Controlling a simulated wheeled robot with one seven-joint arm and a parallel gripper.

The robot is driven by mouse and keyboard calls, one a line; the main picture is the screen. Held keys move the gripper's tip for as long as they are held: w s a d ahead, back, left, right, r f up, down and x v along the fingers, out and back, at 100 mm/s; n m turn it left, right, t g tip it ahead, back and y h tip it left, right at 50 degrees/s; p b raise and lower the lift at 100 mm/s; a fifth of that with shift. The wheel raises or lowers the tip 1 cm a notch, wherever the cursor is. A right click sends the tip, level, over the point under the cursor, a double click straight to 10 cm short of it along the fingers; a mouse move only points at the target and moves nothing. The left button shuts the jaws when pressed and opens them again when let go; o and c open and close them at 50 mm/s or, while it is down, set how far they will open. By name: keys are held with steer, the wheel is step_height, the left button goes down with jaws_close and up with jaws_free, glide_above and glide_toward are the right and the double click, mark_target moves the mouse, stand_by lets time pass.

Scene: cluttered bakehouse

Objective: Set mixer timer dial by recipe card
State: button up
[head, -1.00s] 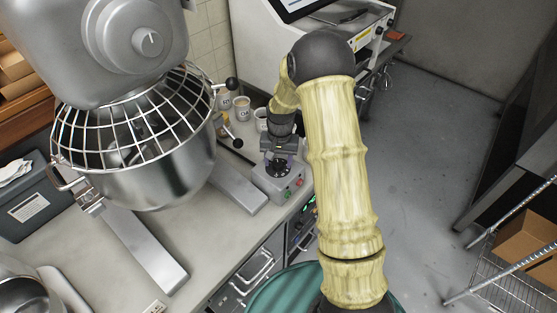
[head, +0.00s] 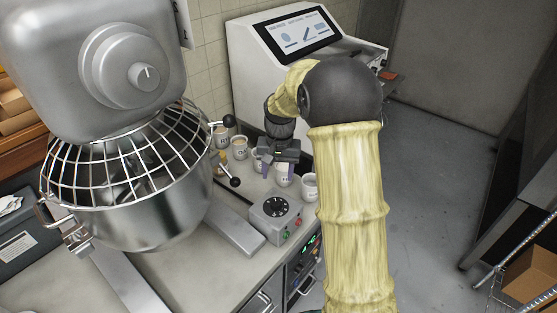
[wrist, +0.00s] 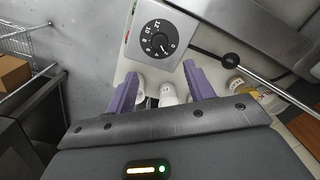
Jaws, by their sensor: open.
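The timer dial (head: 275,207) is a black knob with white numerals on a small grey control box (head: 268,230) beside the mixer (head: 130,195). In the wrist view the dial (wrist: 157,45) shows numbers from 0 to 12 and a white pointer mark; its exact setting is too small to read surely. My gripper (head: 278,174) is open and empty, with purple fingers, behind the box and above the cups. In the wrist view its fingertips (wrist: 160,70) are apart, with the dial beyond them. No readable recipe card shows.
Several white cups (head: 239,148) stand behind the control box, close to my gripper. A white machine with a screen (head: 303,35) stands at the back.

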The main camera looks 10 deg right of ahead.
step_height(320, 180, up, 5)
steer(key=shift+d+r+b, duration=0.1)
steer(key=shift+r+b, duration=0.1)
steer(key=shift+b, duration=0.1)
steer(key=s+f+n+t, duration=0.1)
steer(key=s+f+n, duration=0.1)
steer(key=s, duration=0.8)
steer(key=s+f+n+t, duration=0.1)
steer(key=s+f, duration=0.2)
steer(key=s, duration=0.8)
steer(key=shift+a+f+n, duration=0.25)
steer(key=shift+f+n, duration=0.15)
steer(key=shift+c, duration=0.2)
